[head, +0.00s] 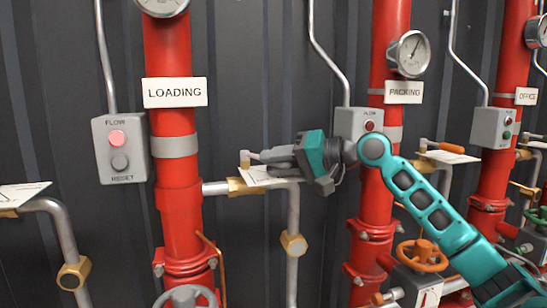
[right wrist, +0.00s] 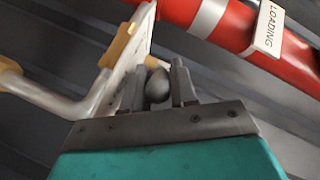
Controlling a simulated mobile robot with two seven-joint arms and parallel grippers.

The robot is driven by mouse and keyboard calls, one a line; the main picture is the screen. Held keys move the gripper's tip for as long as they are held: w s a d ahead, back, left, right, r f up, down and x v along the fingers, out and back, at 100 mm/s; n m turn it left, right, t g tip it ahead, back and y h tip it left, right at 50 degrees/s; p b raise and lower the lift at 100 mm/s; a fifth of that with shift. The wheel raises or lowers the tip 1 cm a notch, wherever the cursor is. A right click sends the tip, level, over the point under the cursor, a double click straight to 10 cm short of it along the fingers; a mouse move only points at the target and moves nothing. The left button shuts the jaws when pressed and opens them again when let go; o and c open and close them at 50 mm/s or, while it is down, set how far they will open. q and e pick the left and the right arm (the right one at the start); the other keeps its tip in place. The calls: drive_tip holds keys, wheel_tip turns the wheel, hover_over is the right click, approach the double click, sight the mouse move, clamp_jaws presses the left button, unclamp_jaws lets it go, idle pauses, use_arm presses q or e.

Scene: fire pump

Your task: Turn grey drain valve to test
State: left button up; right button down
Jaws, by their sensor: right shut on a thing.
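The grey drain valve's handle runs right from its small pivot (head: 246,158) above the brass valve body (head: 240,187), on the side pipe of the red LOADING riser (head: 172,120). My right gripper (head: 270,156) reaches in from the right and its fingers cover most of the handle. In the right wrist view the grey rounded handle end (right wrist: 158,84) sits between the two fingers, which are shut on it. A white placard (head: 268,178) lies under the handle; its text is too small to read. My left gripper is not in view.
A FLOW/RESET box (head: 120,150) is left of the LOADING riser. The PACKING riser (head: 376,205), its grey box (head: 350,122) and an orange handwheel (head: 422,256) stand close to my right arm. A drain pipe (head: 293,210) drops below the gripper.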

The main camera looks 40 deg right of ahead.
drive_tip(key=shift+d+r+n+g+y+p, duration=0.25)
drive_tip(key=shift+d+n+g+y+p, duration=0.1)
drive_tip(key=shift+y, duration=0.15)
use_arm(q)
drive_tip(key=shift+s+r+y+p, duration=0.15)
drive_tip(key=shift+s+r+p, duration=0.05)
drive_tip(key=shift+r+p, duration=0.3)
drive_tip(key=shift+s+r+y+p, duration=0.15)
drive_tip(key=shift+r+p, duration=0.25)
drive_tip(key=shift+p, duration=0.05)
use_arm(e)
drive_tip(key=shift+w+d+f+n+g+y, duration=0.1)
drive_tip(key=shift+w+d+n+g+y, duration=0.05)
drive_tip(key=shift+d+n+g+y, duration=0.3)
drive_tip(key=shift+w+d+f+n+g+y, duration=0.1)
drive_tip(key=shift+d+n+g+y, duration=0.1)
drive_tip(key=shift+d+n+y, duration=0.35)
drive_tip(key=shift+a, duration=0.15)
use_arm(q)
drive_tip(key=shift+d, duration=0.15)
use_arm(e)
drive_tip(key=c, duration=1.1)
unclamp_jaws()
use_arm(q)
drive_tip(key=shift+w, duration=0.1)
use_arm(e)
drive_tip(key=shift+o, duration=0.7)
